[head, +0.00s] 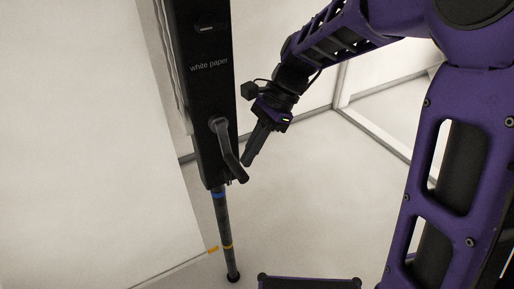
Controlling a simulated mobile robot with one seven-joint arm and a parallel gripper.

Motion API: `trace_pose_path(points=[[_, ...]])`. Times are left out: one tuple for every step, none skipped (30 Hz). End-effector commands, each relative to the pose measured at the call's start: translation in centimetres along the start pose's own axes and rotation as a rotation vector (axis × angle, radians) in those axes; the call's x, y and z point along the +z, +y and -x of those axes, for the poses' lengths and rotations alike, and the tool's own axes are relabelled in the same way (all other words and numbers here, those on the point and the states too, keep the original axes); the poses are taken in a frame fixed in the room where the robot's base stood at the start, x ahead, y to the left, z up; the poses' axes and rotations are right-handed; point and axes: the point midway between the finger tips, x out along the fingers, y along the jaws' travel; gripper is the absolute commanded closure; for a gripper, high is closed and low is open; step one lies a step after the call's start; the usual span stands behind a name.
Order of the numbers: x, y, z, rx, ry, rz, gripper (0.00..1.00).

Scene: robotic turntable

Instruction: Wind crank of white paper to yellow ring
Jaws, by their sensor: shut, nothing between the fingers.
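A tall black housing (204,110) labelled "white paper" stands left of centre. A dark crank (228,147) is mounted on its lower front, with its arm slanting down to the right and its handle end at the bottom. Below the housing, a dark pole (223,222) runs down to the floor. My gripper (247,163) is shut and empty, pointing down just right of the crank handle. I cannot tell whether it touches the handle.
A large white sheet or panel (80,140) fills the left side. A small orange mark (213,249) lies beside the pole. Behind my gripper is a white wall with a grey frame (375,133). The pale floor (310,210) right of the pole is clear.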

Motion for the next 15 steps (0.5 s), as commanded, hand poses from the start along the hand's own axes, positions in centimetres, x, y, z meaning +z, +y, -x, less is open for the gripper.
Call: trace_pose_path(points=[[0.02,0.00,-0.01,0.000,0.000,0.000,1.00],[0.02,0.00,0.00,0.000,0.000,0.000,1.00],[0.02,0.00,0.00,0.000,0.000,0.000,1.00],[0.02,0.00,0.01,0.000,0.000,0.000,1.00],[0.01,0.01,0.01,0.000,0.000,0.000,1.00],[0.01,0.01,0.01,0.000,0.000,0.000,1.00],[0.02,0.01,0.01,0.001,-0.001,0.000,1.00],[0.07,0.01,0.01,0.001,-0.003,0.000,1.00],[0.21,0.02,-0.03,0.002,-0.011,-0.001,1.00],[0.35,0.03,-0.11,0.003,-0.019,-0.002,1.00],[0.51,0.06,-0.23,0.004,-0.029,-0.001,1.00],[0.74,0.09,-0.45,0.006,-0.043,0.000,1.00],[0.90,0.10,-0.62,0.006,-0.054,-0.001,1.00],[0.97,0.10,-0.79,0.006,-0.060,-0.001,1.00],[0.97,0.09,-0.97,0.005,-0.064,0.000,1.00]])
